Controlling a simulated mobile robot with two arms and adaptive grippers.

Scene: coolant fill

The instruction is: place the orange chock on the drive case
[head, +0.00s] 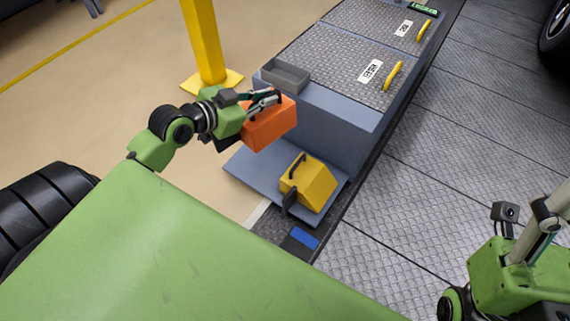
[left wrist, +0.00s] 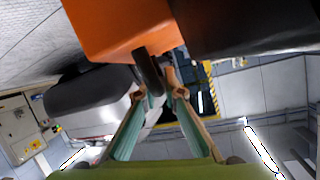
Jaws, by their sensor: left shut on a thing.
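The orange chock (head: 272,124) hangs from my left gripper (head: 266,101) in the head view, held by its dark handle. It is in front of the blue-grey case with tread-plate lids (head: 335,62), near the case's left front corner. The labels on the lids are too small to read surely, so I cannot confirm which part is the drive case. In the left wrist view the chock (left wrist: 118,25) fills the top, and its handle (left wrist: 148,70) is between the fingers. My right gripper (head: 540,222) shows partly at the lower right, and its finger opening is unclear.
A yellow chock (head: 309,184) with a black handle sits on a low blue-grey platform (head: 250,172) in front of the case. A grey open tray (head: 285,76) is on the case's left corner. A yellow post (head: 203,42) stands close behind my left gripper. Tread-plate floor lies right.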

